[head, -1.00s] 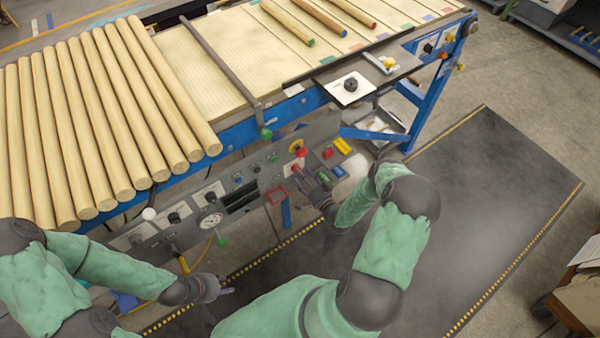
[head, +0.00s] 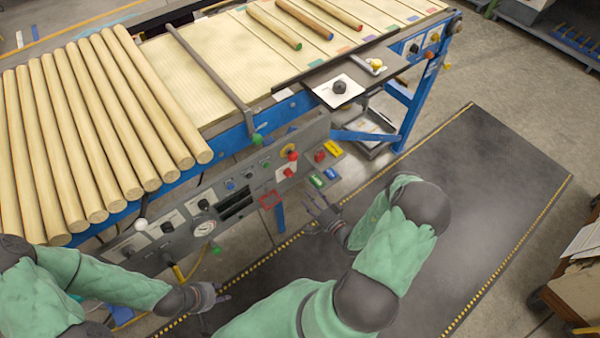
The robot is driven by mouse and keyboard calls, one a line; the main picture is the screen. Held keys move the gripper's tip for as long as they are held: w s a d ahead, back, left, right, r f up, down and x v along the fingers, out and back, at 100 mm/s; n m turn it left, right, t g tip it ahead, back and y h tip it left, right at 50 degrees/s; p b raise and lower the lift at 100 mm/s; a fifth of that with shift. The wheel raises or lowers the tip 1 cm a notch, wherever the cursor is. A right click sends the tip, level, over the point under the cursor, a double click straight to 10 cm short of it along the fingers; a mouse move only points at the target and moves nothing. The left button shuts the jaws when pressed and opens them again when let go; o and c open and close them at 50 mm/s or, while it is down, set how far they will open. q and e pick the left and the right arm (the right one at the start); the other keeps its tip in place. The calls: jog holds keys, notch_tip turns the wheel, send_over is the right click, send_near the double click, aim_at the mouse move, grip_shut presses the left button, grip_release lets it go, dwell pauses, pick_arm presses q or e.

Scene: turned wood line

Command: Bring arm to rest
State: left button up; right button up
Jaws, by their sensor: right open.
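My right gripper (head: 318,206) is open and empty. It hangs over the dark floor mat, in front of the control panel (head: 233,187) and a little apart from it. My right arm in its green sleeve is bent at the elbow. My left gripper (head: 220,297) is low at the lower left, over the mat's near edge and below the panel. Its fingers are small and seen from the side, so whether they are open or shut cannot be told. Nothing shows in it.
Turned wood rods (head: 90,130) lie side by side on the blue-framed line. Three rods with coloured ends, one of them green-tipped (head: 274,25), lie on the far slatted bed. The mat (head: 480,190) to the right is clear.

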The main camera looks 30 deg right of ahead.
jog(key=s+a+n+g+y, duration=0.2)
jog(key=a+g+y, duration=0.3)
jog(key=a, duration=0.5)
jog(key=s+a+n+g+y, duration=0.1)
jog(key=a+n+g+y, duration=0.1)
jog(key=a+g+y, duration=0.5)
jog(key=s+a+f+n+g+h, duration=0.1)
jog(key=s+a+n+g+h, duration=0.2)
jog(key=s+g, duration=0.35)
jog(key=s+a+f+n+g+h, duration=0.1)
jog(key=s+a+n+g+h, duration=0.15)
jog(key=s, duration=0.65)
jog(key=w+a+r+n+t+h, duration=0.1)
jog(key=w+r+t+h, duration=0.2)
jog(key=w, duration=0.2)
jog(key=shift+w+a+h, duration=0.3)
jog(key=shift+w+h, duration=0.05)
